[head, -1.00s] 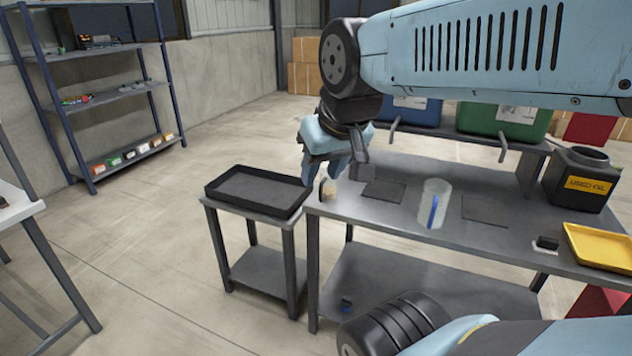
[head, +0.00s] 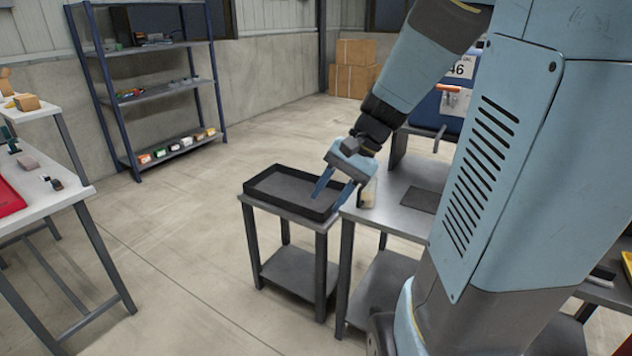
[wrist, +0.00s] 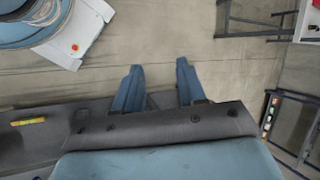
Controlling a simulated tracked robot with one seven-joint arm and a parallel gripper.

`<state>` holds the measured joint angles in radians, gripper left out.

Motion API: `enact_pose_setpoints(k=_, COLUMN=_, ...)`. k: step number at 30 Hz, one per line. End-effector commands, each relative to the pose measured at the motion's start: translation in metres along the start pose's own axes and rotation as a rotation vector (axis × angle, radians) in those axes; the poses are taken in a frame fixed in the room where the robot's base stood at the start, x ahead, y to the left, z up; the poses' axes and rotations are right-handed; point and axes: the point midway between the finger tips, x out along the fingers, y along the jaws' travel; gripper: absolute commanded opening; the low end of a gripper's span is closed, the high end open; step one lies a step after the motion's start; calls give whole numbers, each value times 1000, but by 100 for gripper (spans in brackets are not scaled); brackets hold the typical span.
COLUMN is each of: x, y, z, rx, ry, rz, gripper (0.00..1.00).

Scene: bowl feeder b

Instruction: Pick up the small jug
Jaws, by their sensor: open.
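My gripper (head: 328,200) is open, its two blue fingers apart, in front of the right end of a black tray in the head view. In the wrist view, nothing shows between the fingers (wrist: 160,68) but floor. A small pale vessel (head: 367,193), possibly the small jug, stands on the left end of the grey workbench (head: 392,213), just right of the gripper and partly behind it. It is too small to be sure what it is. The clear container with a blue stripe, seen earlier on the bench, is hidden now, and no jug shows in the wrist view.
The black tray (head: 262,202) lies on a low side table left of the bench. A dark mat (head: 421,199) lies on the bench. Another worktable (head: 62,197) stands at far left, and a shelf rack (head: 160,96) at the back. Floor between them is clear.

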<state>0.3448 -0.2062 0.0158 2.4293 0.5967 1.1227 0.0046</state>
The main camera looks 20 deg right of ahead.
Motion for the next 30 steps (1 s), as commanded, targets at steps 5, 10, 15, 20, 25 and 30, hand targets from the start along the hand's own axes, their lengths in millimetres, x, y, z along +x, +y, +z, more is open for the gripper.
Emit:
enact_pose_setpoints(k=5, x=13, y=2, z=-35, rx=209, ry=-117, rz=-140, gripper=40)
enact_pose_setpoints(k=10, x=21, y=8, z=-73, rx=400, ry=-209, rz=-291, gripper=40)
enact_pose_setpoints(k=15, x=26, y=20, z=-115, rx=589, ry=-287, rz=-458, gripper=40)
enact_pose_setpoints(k=20, x=30, y=39, z=-157, rx=760, ry=-344, rz=-627, gripper=40)
enact_pose_setpoints(k=25, x=33, y=71, z=-204, rx=938, ry=-386, rz=-819, gripper=40)
enact_pose_setpoints(k=30, x=38, y=115, z=-249, rx=1109, ry=-407, rz=-1020, gripper=40)
